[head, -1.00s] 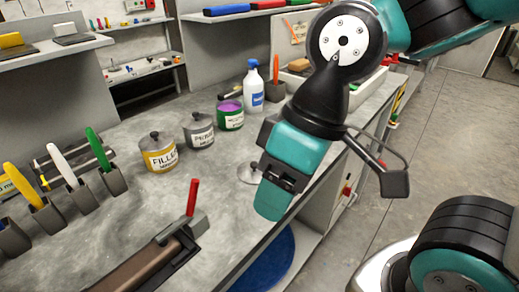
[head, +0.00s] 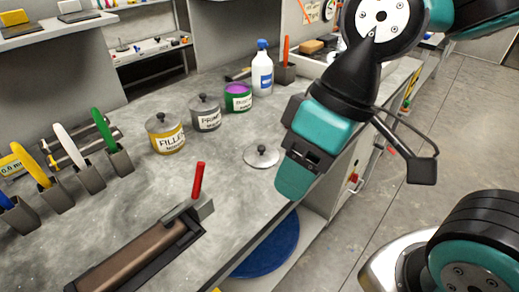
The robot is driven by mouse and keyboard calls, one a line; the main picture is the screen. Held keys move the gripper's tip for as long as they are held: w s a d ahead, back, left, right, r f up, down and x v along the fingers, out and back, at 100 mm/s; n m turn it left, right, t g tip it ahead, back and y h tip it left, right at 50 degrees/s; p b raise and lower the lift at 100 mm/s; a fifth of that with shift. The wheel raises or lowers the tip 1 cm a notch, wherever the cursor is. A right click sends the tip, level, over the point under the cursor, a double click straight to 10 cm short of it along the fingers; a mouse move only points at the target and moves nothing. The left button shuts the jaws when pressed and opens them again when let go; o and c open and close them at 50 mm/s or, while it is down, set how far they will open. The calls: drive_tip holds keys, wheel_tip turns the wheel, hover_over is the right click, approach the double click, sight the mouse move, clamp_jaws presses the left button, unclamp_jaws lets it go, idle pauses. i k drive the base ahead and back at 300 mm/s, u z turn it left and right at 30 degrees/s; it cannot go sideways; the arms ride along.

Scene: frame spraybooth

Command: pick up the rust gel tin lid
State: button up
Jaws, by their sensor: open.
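A round silver lid with a black knob (head: 261,156) lies flat on the grey bench, knob up. It is in full view. An open green tin with purple contents (head: 238,99) stands behind it, its label too small to read surely. Filler (head: 167,137) and primer (head: 205,115) tins stand to its left, both with lids on. My gripper (head: 300,163), teal and black, is just right of the lid in the picture, near the bench's right edge. It is open, and nothing shows between its jaws. Its height above the bench is hard to tell.
A spray bottle (head: 262,70) stands behind the green tin. Several coloured tools stand in grey holders at left. The bench around the lid is clear.

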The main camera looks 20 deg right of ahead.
sight(261, 155)
drive_tip(key=u, duration=2.15)
drive_tip(key=k, duration=0.75)
drive_tip(key=z, duration=0.75)
drive_tip(key=i, duration=0.5)
drive_tip(key=z, duration=0.05)
